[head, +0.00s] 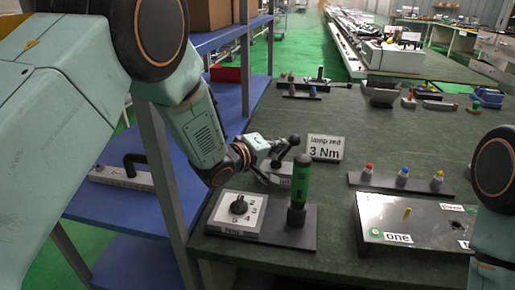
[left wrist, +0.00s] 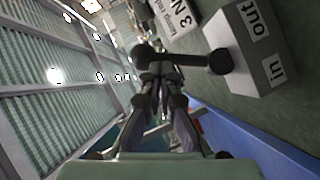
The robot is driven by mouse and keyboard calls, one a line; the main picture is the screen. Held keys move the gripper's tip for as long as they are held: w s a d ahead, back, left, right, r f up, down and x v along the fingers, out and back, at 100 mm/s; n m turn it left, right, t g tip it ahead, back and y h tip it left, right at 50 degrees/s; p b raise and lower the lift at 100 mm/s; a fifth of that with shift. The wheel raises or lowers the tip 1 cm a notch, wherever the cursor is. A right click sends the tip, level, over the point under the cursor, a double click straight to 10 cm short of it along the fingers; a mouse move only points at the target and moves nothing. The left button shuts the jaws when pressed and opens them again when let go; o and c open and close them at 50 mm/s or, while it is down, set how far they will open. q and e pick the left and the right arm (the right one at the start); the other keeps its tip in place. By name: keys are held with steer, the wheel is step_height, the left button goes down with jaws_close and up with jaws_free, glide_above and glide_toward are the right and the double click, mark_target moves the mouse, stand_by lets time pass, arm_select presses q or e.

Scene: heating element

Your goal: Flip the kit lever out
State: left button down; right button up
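The kit lever is a black bar with round ends (left wrist: 190,60) on a grey box (left wrist: 246,45) labelled "in" and "out". In the head view the lever (head: 285,150) stands above its small box (head: 280,175), behind the green-handled screwdriver. My left gripper (head: 266,147) is beside the lever at its left. In the left wrist view the gripper's fingers (left wrist: 157,72) are close together, with their tips at the bar near its free knob. Whether the bar lies between the tips or just past them cannot be told. My right gripper is not in view; only that arm shows at the right edge.
A green screwdriver (head: 302,185) stands upright beside a dial box (head: 238,213) in front of the lever. A "3 Nm" sign (head: 326,148) stands just behind. A rack of coloured pegs (head: 402,183) and a grey panel box (head: 415,222) are at right. Blue shelves (head: 130,210) stand left.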

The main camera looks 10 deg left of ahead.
arm_select(q)
steer(key=shift+r, duration=0.15)
steer(key=v, duration=1.2)
steer(key=shift+s+a+f, duration=0.1)
steer(key=shift+f, duration=0.15)
